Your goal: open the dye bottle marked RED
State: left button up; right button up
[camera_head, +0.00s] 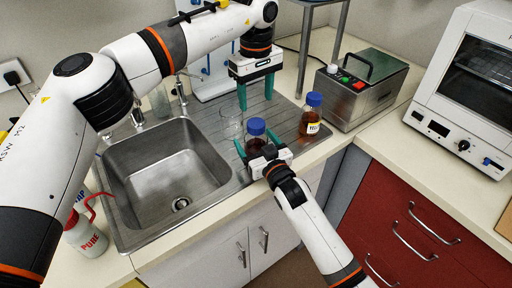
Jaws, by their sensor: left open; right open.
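A dye bottle with a blue cap (256,127) and dark reddish contents stands upright on the drainboard beside the sink. Its label is hidden, so I cannot read RED on it. My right gripper (257,143) is open, with its teal fingers on either side of this bottle; I cannot tell whether they touch it. My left gripper (256,104) is open and empty, fingers pointing down, above and behind the bottle. A second blue-capped bottle (312,115) with amber contents and a yellow-edged label, apparently starting YE, stands to the right. Both caps are on.
A steel sink (123,190) lies to the left, with a faucet behind it. Clear glassware (231,126) stands left of the bottle. A metal bath with a black handle (365,90) and a white oven (465,85) stand right. A wash bottle (86,236) is front left.

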aim_at(256, 123)
jog(key=c, duration=1.8)
pick_arm(q)
jog(key=m, duration=0.4)
jog(key=shift+m, duration=0.3)
pick_arm(e)
grip_shut()
pick_arm(q)
jog(key=m, duration=0.4)
jog(key=shift+f, duration=4.05)
